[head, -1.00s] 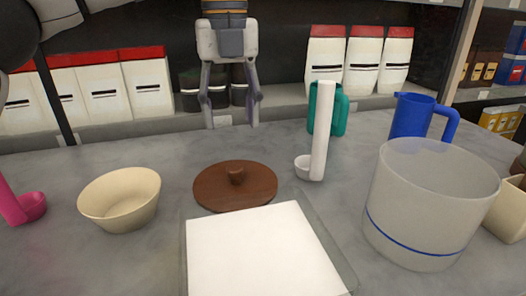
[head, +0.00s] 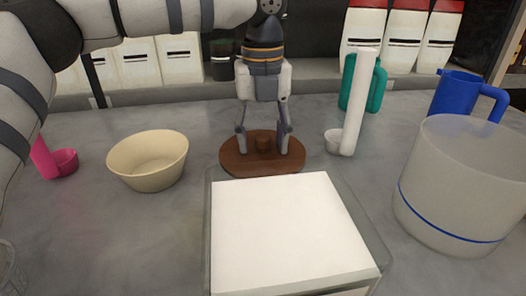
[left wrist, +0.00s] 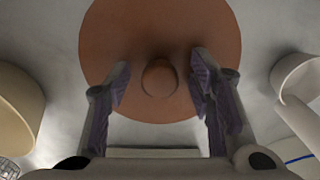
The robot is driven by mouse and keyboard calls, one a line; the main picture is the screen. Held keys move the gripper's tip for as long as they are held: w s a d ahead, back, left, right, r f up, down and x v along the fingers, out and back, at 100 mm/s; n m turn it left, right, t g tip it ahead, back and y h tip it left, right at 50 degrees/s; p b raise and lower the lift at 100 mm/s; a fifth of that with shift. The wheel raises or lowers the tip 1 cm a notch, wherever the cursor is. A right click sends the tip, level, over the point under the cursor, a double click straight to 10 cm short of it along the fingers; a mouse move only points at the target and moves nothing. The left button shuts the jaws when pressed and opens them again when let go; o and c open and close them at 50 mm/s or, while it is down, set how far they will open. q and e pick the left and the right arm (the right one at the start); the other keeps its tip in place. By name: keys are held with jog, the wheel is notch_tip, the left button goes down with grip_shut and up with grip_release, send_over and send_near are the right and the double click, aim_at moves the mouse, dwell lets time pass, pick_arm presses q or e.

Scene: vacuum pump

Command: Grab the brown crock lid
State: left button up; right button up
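The brown crock lid (head: 240,163) lies flat on the grey counter, behind a white-topped box. Its round knob (head: 263,144) stands up at the centre. My left gripper (head: 263,150) points down over the lid with its fingers open, one on each side of the knob. In the left wrist view the knob (left wrist: 160,78) shows between the two open fingers (left wrist: 160,85), with a gap on both sides. The lid (left wrist: 125,40) fills the upper middle of that view. My right gripper is not in view.
A cream bowl (head: 148,160) and a pink ladle (head: 62,163) are to the left. A white ladle (head: 357,105), a green pitcher (head: 376,90), a blue pitcher (head: 455,95) and a large translucent container (head: 450,190) are to the right. The white-topped box (head: 285,230) stands in front.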

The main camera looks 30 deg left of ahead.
pick_arm(q)
grip_shut()
jog(key=shift+r, duration=0.1)
